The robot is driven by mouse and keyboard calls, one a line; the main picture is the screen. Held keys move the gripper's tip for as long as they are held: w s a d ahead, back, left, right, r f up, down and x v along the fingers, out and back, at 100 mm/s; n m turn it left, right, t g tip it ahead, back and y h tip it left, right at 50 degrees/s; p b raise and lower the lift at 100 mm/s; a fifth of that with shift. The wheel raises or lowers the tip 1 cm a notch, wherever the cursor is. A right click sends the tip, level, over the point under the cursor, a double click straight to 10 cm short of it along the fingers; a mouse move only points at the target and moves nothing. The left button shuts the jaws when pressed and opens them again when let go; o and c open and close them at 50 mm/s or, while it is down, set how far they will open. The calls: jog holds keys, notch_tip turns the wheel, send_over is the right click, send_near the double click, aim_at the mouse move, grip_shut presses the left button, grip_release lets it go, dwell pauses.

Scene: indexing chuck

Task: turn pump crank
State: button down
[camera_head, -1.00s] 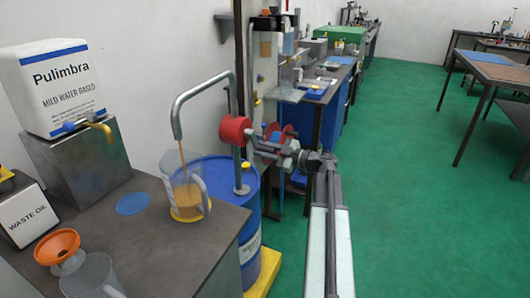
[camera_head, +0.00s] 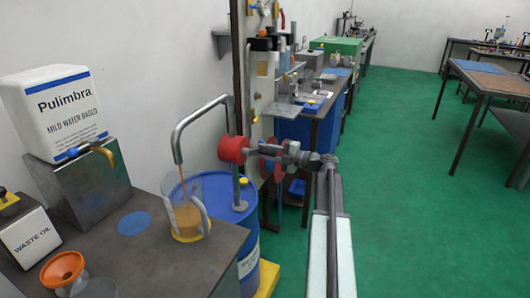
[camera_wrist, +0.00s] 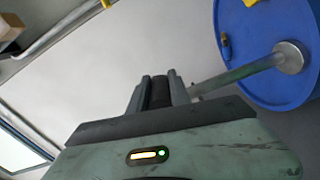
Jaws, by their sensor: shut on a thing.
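The red pump head (camera_head: 233,149) sits on a steel tube above the blue drum (camera_head: 222,190). Its bent grey spout (camera_head: 203,108) reaches left, and an amber stream falls from it into a clear jug (camera_head: 187,210) that is partly filled. My gripper (camera_head: 256,149) is just right of the pump head. In the wrist view my gripper (camera_wrist: 160,93) is shut on the dark crank grip (camera_wrist: 160,90). The rest of the crank is mostly hidden behind my fingers. The drum top (camera_wrist: 265,30) and the steel tube (camera_wrist: 240,72) also show there.
The jug stands near the edge of a dark bench (camera_head: 150,262), with an orange funnel (camera_head: 62,270), a waste oil box (camera_head: 28,238) and a white Pulimbra container (camera_head: 55,112). A red disc (camera_head: 270,160) is behind my gripper. Green floor (camera_head: 400,200) is clear at right.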

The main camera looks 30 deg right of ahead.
jog(key=shift+w+a+r+n, duration=0.1)
jog(key=shift+n, duration=0.2)
jog(key=c, duration=1.2)
grip_release()
jog(key=shift+s+d, duration=0.25)
jog(key=shift+s, duration=0.05)
jog(key=v, duration=0.7)
